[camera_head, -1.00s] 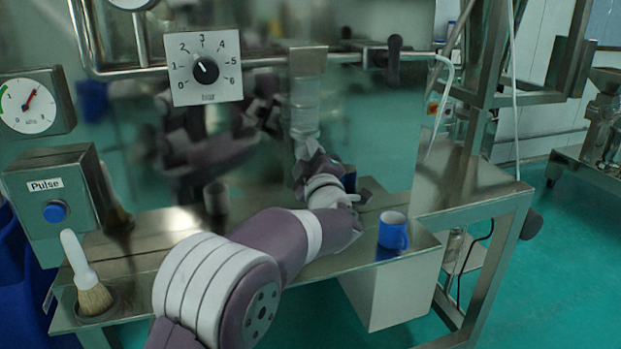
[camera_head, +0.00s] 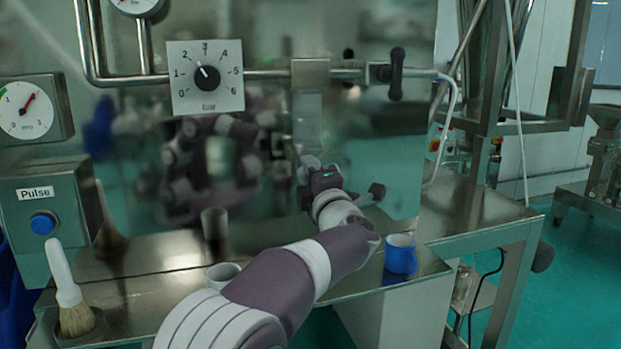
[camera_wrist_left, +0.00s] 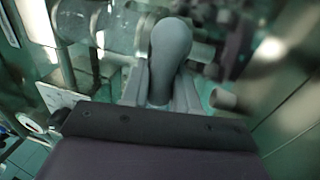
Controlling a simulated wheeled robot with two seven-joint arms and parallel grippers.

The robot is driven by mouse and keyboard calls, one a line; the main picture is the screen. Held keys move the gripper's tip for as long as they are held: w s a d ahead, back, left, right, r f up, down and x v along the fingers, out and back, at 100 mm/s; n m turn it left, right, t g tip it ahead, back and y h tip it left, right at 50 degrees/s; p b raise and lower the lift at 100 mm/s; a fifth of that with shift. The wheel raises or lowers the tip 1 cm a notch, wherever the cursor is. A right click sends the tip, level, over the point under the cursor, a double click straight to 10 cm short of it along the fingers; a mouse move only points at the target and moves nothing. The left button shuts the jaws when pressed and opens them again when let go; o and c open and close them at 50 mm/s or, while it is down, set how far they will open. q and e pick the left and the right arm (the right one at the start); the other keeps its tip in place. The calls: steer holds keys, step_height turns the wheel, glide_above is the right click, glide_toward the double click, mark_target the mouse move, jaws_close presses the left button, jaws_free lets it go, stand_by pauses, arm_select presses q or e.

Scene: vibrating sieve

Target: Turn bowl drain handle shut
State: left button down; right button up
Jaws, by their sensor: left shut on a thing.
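My left gripper (camera_head: 316,180) is in front of the shiny steel panel, below a pale vertical pipe (camera_head: 308,118). In the left wrist view, the left gripper (camera_wrist_left: 160,88) is shut on a grey, round-ended handle (camera_wrist_left: 171,45), which I take to be the bowl drain handle. It stands up between the fingers, and its lower end is hidden by the gripper body. In the head view the gripper and wrist hide this handle, so I cannot tell its angle there. My right gripper is not in view.
A blue mug (camera_head: 400,254) stands on the steel shelf right of my arm; a white cup (camera_head: 223,274) stands left of it. A brush (camera_head: 68,292) stands at the left, near the Pulse box (camera_head: 42,205). Above are a dial (camera_head: 207,78) and a black lever (camera_head: 396,74).

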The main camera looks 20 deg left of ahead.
arm_select(q)
steer(key=shift+f, duration=0.15)
steer(key=c, duration=1)
jaws_free()
steer(key=b+v, duration=0.2)
steer(key=v, duration=1)
steer(key=shift+s+d, duration=0.25)
steer(key=shift+s, duration=0.05)
